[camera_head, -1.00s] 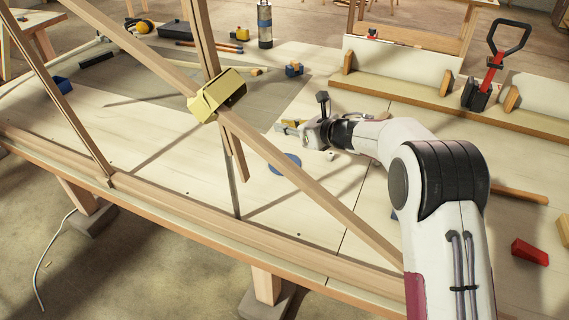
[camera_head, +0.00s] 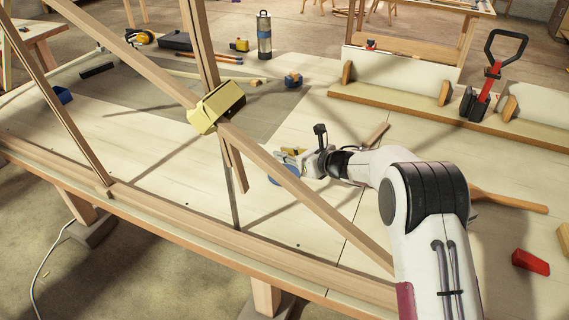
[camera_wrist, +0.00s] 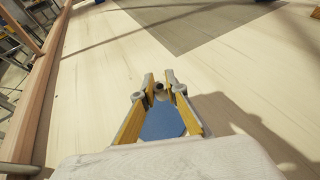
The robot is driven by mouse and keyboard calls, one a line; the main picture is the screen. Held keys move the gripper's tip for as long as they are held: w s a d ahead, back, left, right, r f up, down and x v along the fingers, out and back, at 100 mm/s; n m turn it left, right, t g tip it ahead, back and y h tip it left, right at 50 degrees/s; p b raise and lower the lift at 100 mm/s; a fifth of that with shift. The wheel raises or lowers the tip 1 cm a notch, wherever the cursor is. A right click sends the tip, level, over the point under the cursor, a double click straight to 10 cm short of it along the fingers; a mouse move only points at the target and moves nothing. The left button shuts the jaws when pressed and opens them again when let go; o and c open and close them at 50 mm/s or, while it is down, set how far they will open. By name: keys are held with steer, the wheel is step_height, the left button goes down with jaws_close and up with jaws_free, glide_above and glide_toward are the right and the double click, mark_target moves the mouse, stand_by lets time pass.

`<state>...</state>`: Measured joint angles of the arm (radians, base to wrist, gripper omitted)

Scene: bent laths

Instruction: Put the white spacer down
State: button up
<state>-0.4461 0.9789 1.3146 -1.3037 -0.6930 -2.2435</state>
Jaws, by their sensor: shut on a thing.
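My gripper (camera_head: 284,160) is low over the bench, close to the blue disc (camera_head: 283,176). In the wrist view my gripper (camera_wrist: 160,80) is shut on a small round piece, the white spacer (camera_wrist: 159,88), which looks grey with a dark centre there. The blue disc (camera_wrist: 162,122) shows between and below the fingers. The spacer cannot be made out in the head view, and whether it touches the surface cannot be told.
A slanted wooden lath (camera_head: 305,196) crosses in front of my gripper, with a yellow block (camera_head: 217,106) clamped where laths meet. A mallet-like wooden tool (camera_head: 510,201) lies right.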

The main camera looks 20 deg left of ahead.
mark_target(285, 170)
steer(key=shift+f, duration=1.85)
steer(key=shift+f, duration=0.1)
steer(key=o, duration=0.8)
steer(key=shift+d, duration=0.1)
steer(key=shift+s+d+r, duration=0.2)
steer(key=shift+d+r, duration=0.2)
steer(key=shift+d, duration=0.05)
steer(key=shift+v, duration=5.4)
steer(key=shift+f, duration=0.1)
